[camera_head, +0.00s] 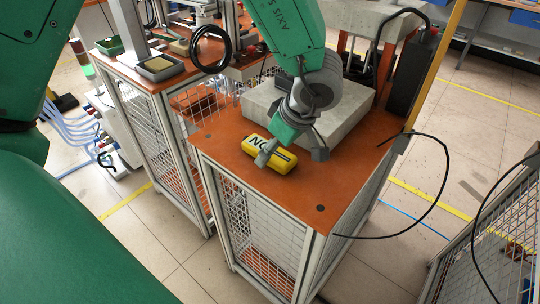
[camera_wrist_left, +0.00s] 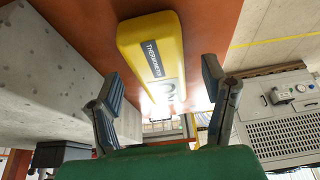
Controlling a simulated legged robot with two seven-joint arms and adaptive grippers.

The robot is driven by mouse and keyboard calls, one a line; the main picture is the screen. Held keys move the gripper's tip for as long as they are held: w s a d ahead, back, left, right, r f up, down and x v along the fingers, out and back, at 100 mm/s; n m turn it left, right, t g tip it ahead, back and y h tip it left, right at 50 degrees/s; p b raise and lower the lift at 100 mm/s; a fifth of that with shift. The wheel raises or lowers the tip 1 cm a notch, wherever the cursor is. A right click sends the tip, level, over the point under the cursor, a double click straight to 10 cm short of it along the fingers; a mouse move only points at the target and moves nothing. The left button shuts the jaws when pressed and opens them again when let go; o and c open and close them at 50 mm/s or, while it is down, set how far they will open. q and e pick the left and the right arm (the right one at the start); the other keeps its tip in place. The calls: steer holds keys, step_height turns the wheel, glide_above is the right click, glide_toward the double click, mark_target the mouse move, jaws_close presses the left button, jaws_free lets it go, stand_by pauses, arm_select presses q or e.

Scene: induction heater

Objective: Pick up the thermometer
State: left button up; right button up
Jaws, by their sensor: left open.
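The thermometer is a yellow block-shaped device with a dark label. It lies on the orange-brown table top in the head view (camera_head: 281,163) and fills the upper middle of the left wrist view (camera_wrist_left: 143,32). My left gripper (camera_head: 291,153) is open just above it, one finger at its left end and the other off its right side. In the left wrist view, the open fingers (camera_wrist_left: 162,85) show on either side of the thermometer with gaps to it. I cannot tell the exact height. My right gripper is not in view.
A grey block (camera_head: 348,122) stands on the table right behind the thermometer. A black cable (camera_head: 447,170) loops off the table's right side. The table top (camera_head: 318,190) is clear towards its front edge. Another table with small trays (camera_head: 160,67) stands to the left.

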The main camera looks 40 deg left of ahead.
arm_select(q)
steer(key=shift+x, duration=0.9)
steer(key=shift+r, duration=0.2)
steer(key=c, duration=1.4)
steer(key=shift+o, duration=0.2)
steer(key=shift+d, duration=0.1)
steer(key=shift+r, duration=0.15)
